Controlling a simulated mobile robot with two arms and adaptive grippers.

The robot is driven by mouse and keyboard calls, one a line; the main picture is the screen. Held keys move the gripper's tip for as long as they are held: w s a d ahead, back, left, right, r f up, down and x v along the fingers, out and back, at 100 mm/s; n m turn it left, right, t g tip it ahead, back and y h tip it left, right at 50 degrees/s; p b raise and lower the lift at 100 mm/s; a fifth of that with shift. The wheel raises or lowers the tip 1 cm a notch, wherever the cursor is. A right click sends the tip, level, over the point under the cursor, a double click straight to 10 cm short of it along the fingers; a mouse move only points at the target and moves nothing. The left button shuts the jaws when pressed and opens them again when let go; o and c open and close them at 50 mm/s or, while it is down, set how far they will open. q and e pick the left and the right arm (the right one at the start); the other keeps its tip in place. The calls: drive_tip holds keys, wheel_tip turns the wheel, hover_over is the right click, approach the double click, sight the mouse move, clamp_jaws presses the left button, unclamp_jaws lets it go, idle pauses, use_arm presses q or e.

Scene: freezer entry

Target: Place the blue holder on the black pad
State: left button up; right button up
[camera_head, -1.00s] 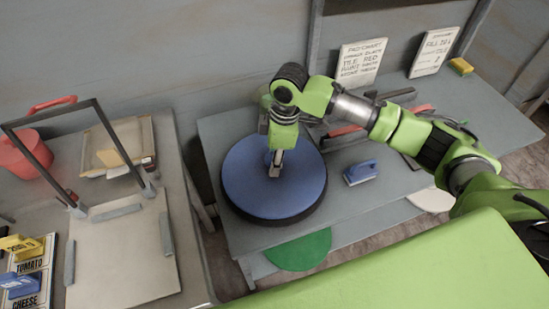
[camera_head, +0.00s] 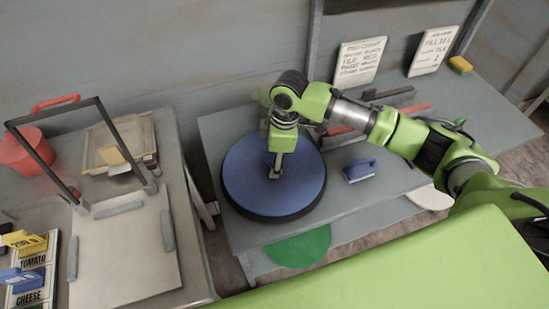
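A large round blue disc (camera_head: 245,185), which appears to be the blue holder, lies flat on a thicker black round base (camera_head: 283,217), which appears to be the black pad. Only the black rim shows around the disc. My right gripper (camera_head: 276,173) points down with its fingertips at the disc's middle. A small blue part shows beside the fingers. Whether they grip it is too small to tell. A smaller blue block with a handle (camera_head: 359,170) sits on the grey table to the right. My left gripper is not in view.
The grey table (camera_head: 400,208) has bars behind my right arm and a yellow block (camera_head: 460,65) at the far right. A green disc (camera_head: 298,248) is lower at the front. The left bench holds a red bucket (camera_head: 18,155), a dark upright frame and a board (camera_head: 125,255).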

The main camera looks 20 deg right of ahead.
drive_tip(key=shift+f, duration=0.4)
drive_tip(key=shift+r, duration=0.15)
drive_tip(key=shift+r, duration=0.15)
wheel_tip(320, 180, up, 13)
drive_tip(key=d+b, duration=0.1)
drive_tip(key=b, duration=0.1)
drive_tip(key=shift+d, duration=0.2)
drive_tip(key=shift+s, duration=0.1)
idle(0.3)
